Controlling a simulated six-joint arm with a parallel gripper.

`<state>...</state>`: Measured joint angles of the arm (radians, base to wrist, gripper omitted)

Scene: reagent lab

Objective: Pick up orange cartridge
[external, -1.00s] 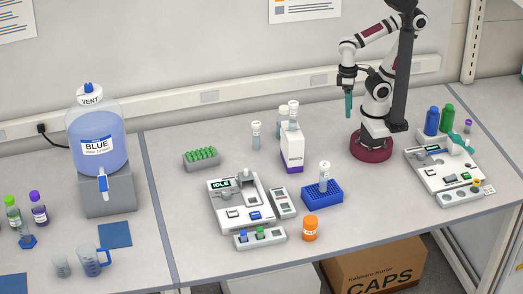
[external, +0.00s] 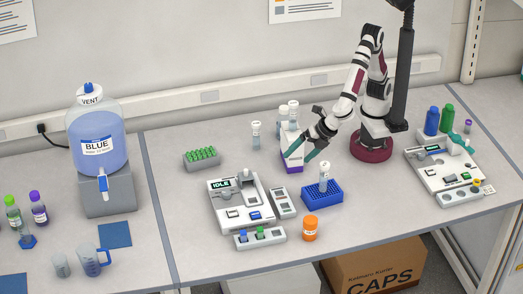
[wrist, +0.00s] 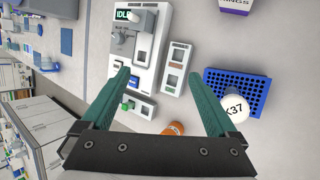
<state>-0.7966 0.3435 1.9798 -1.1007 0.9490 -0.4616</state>
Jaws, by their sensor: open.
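My gripper (external: 303,152) is open and empty, with teal fingers angled down-left above the middle of the bench. In the wrist view the fingers of my gripper (wrist: 158,74) spread on either side of the narrow side rack (wrist: 175,70), seen from above. This rack (external: 283,203) stands against the right side of the IDLE device (external: 233,203). An orange jar (external: 310,229) with a white label stands at the front.
A blue tube rack (external: 322,194) with a white-capped vial stands right of the device. A white box (external: 292,148) with a purple base is close to my fingers. A front tray (external: 279,235) holds blue and green pieces.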

